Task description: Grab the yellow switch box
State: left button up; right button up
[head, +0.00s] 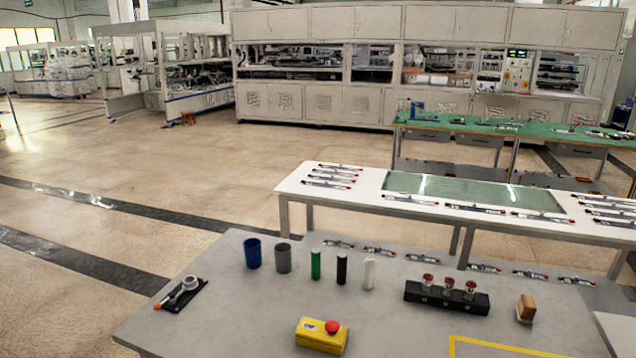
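The yellow switch box (320,337) sits on the near grey table, close to the bottom edge of the head view. It has a red round button (332,326) on top and a small pale label to the left of the button. It lies slightly turned, and its whole top and front show. Neither of my grippers is in view, and nothing touches the box.
The grey table (225,300) also holds a blue cup (253,253), a grey cup (283,257), green, black and white cylinders, a black block with red knobs (446,297), a brown block (526,308) and a black tool holder (181,295). Space immediately around the box is clear.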

aim_at(310, 333)
jog(key=j+z, duration=0.2)
jog(key=z, duration=0.25)
jog(key=j+z, duration=0.2)
jog(key=z, duration=0.25)
jog(key=j+z, duration=0.2)
jog(key=z, duration=0.2)
jog(key=k+j+z, duration=0.15)
jog(key=j, duration=0.35)
jog(key=k+j+z, duration=0.15)
jog(key=k+j, duration=0.25)
jog(key=k+j+z, duration=0.15)
jog(key=k+j, duration=0.15)
jog(key=j, duration=0.15)
